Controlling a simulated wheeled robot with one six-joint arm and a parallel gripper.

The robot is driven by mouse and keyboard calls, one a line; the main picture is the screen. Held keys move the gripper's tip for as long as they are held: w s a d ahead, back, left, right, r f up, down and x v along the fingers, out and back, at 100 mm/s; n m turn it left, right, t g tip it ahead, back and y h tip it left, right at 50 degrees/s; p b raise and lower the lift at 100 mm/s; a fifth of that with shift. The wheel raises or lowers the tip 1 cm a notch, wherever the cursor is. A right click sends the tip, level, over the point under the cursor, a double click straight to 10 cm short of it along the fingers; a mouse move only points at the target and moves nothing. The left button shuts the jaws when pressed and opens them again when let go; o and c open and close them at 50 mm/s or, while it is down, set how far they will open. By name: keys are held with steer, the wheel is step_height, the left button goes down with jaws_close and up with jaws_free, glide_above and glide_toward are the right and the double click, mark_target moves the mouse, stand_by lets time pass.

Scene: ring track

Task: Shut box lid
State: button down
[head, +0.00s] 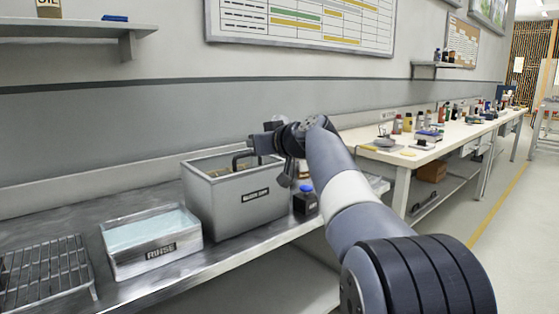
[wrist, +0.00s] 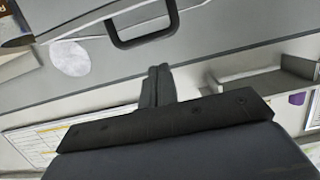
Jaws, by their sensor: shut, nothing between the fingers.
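The grey metal box (head: 235,205) stands on the steel bench, with a dark label on its front. A black handle (head: 237,160) shows at its top. The box top looks at least partly open, but the lid's exact angle is unclear. My gripper (head: 258,143) is above the box's right side, close to the handle. Its fingers (wrist: 158,85) are together and empty, apart from the handle in the wrist view.
A RINSE tray (head: 150,240) of pale liquid stands left of the box, with a wire rack (head: 45,270) farther left. A dark blue-capped bottle (head: 305,200) stands close by the box's right side. A cluttered white bench (head: 430,150) lies to the right.

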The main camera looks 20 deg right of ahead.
steer(key=s+d+f+b, duration=0.1)
steer(key=s+d+f, duration=0.1)
steer(key=s+f, duration=0.2)
steer(key=s, duration=0.3)
steer(key=shift+d+f, duration=0.3)
steer(key=shift+d, duration=0.05)
steer(key=w+a+r, duration=0.2)
steer(key=w+a, duration=0.1)
steer(key=w, duration=0.5)
steer(key=shift+w+a+r, duration=0.3)
steer(key=shift+w, duration=0.1)
steer(key=shift+s+a, duration=0.1)
